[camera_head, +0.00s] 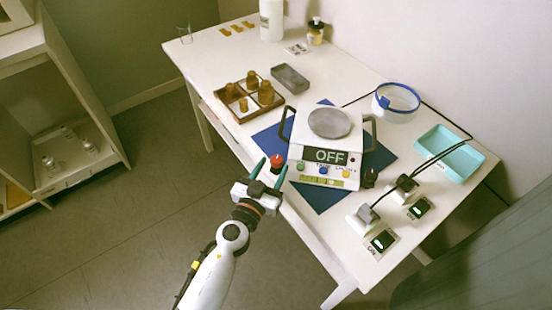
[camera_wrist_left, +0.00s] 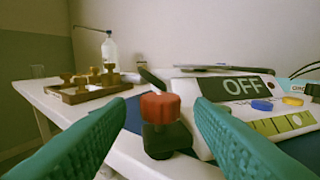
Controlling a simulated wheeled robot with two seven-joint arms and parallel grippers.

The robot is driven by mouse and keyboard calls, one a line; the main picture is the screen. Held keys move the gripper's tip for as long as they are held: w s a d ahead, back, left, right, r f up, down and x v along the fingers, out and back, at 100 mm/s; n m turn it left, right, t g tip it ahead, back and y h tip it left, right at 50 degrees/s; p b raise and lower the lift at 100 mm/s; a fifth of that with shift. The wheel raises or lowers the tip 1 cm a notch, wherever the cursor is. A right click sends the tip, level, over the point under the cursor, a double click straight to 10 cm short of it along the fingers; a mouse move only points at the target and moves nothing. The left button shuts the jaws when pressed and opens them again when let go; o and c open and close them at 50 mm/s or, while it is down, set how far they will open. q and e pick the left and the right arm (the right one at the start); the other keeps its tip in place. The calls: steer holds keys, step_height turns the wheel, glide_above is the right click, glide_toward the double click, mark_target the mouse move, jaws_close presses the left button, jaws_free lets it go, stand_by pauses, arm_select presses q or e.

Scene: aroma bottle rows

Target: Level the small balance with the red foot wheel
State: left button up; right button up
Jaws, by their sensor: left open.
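The small white balance (camera_head: 300,163) stands on a blue mat (camera_head: 322,196) on the table, with a round grey pan and a display reading OFF. Its red foot wheel (camera_head: 277,160) sits at its front left corner. In the left wrist view the red wheel (camera_wrist_left: 160,107) is on a black foot, between the green fingers and ahead of them. My left gripper (camera_head: 267,165) is open around the line of the wheel, and I cannot tell whether a finger touches it. A yellow-green level strip (camera_wrist_left: 280,125) is on the balance's front; its bubble is too small to read. My right gripper is not in view.
A blue-rimmed round container (camera_head: 396,103), a turquoise tray (camera_head: 450,153) and plugs with black cables (camera_head: 405,186) are to the right. A black knob (camera_head: 370,178) is at the front right.

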mark_target(274, 166)
arm_select(q)
steer(key=shift+x, duration=1.65)
steer(key=c, duration=0.9)
steer(key=shift+c, duration=0.2)
